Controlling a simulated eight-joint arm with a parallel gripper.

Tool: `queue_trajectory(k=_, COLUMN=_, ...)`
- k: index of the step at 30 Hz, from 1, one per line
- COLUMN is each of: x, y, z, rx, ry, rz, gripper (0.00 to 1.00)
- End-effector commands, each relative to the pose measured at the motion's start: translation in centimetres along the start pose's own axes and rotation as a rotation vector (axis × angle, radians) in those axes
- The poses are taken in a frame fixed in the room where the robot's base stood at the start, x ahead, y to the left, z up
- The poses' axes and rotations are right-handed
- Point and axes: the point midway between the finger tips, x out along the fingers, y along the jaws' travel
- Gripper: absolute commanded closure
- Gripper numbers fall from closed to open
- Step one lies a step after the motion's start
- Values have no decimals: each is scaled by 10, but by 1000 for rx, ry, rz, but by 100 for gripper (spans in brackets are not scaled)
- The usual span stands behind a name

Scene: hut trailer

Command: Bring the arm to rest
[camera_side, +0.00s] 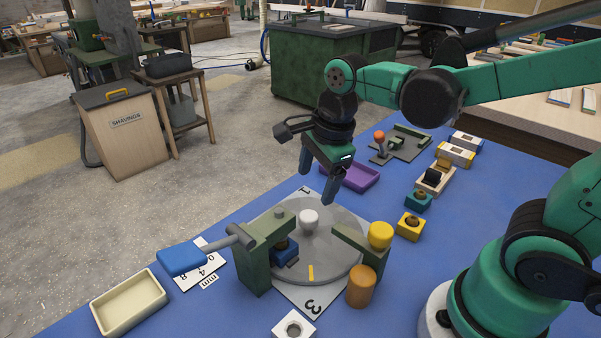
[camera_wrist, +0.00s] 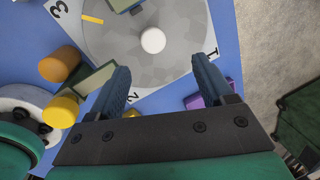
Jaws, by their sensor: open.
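My gripper (camera_side: 317,186) hangs above the far side of a round grey turntable (camera_side: 340,262), its fingers pointing down. The fingers are apart with nothing between them. In the wrist view my gripper (camera_wrist: 161,86) shows both dark blue fingers spread, with the turntable (camera_wrist: 187,62) beyond them. A white knob (camera_side: 309,220) stands on the turntable, apart from the fingers; it also shows in the wrist view (camera_wrist: 153,40). My arm reaches in from the right over the blue table (camera_side: 220,325).
A green clamp (camera_side: 255,258) with a blue handle (camera_side: 182,258) stands at the turntable's left. Yellow (camera_side: 380,235) and orange (camera_side: 361,286) cylinders stand at its right. A purple tray (camera_side: 358,176) lies behind, and a cream tray (camera_side: 129,302) lies front left. Several small blocks line the right.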

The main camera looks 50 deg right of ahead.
Motion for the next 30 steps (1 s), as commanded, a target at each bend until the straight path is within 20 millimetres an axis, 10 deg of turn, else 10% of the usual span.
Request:
queue_trajectory(k=15, x=-20, y=14, z=-9, rx=-1594, ry=204, rz=-339, gripper=26)
queue_trajectory(k=30, x=-21, y=14, z=-10, rx=-1819, ry=285, rz=-366, gripper=26)
